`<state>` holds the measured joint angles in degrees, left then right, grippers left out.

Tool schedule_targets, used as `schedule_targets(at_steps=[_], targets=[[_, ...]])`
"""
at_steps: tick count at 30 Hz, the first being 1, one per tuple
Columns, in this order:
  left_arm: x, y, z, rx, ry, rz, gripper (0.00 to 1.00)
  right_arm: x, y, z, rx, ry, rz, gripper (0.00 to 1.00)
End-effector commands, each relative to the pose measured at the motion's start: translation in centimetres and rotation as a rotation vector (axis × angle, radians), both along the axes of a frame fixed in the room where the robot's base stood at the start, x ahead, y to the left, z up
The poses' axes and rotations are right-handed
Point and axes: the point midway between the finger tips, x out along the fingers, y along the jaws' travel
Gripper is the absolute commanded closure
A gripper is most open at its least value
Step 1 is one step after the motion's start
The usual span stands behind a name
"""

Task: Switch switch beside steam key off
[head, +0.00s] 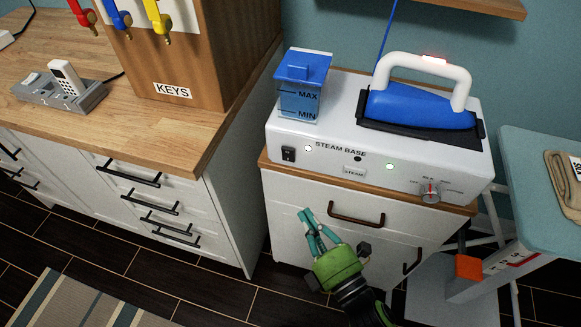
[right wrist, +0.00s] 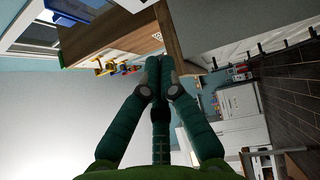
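The white steam base (head: 330,146) stands on a small cabinet, with its front panel facing me. A black rocker switch (head: 288,154) sits at the panel's left end; I cannot tell which side is pressed. The small STEAM key (head: 353,171) is to its right, below the "STEAM BASE" lettering. A lit greenish lamp (head: 390,167) and a round dial (head: 430,191) are farther right. My right gripper (head: 307,213) is in front of the cabinet, below the panel and apart from it. Its teal fingers (right wrist: 159,62) meet at the tips, with nothing between them. My left gripper is in neither view.
A blue water tank (head: 300,90) stands on the base's left end, and a blue iron (head: 420,104) rests on its right. The wooden KEYS box (head: 205,60) and counter (head: 150,120) are left. An ironing board (head: 545,180) stands close on the right.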

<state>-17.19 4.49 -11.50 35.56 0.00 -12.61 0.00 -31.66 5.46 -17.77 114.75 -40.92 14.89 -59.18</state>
Motion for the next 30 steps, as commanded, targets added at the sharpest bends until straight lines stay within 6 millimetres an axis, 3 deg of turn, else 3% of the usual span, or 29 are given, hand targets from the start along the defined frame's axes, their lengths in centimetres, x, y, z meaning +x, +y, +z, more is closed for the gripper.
schedule_targets(at_steps=[8, 21, 30], targets=[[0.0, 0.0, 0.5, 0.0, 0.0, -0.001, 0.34, 1.4, 0.6, 0.3, 0.002, 0.001, -0.002, 1.0], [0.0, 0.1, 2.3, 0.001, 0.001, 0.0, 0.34, 9.3, 4.8, 1.1, 0.003, 0.001, -0.001, 1.0], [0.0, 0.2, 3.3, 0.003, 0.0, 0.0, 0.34, 12.4, 3.4, 1.3, 0.001, 0.003, -0.002, 1.0]])
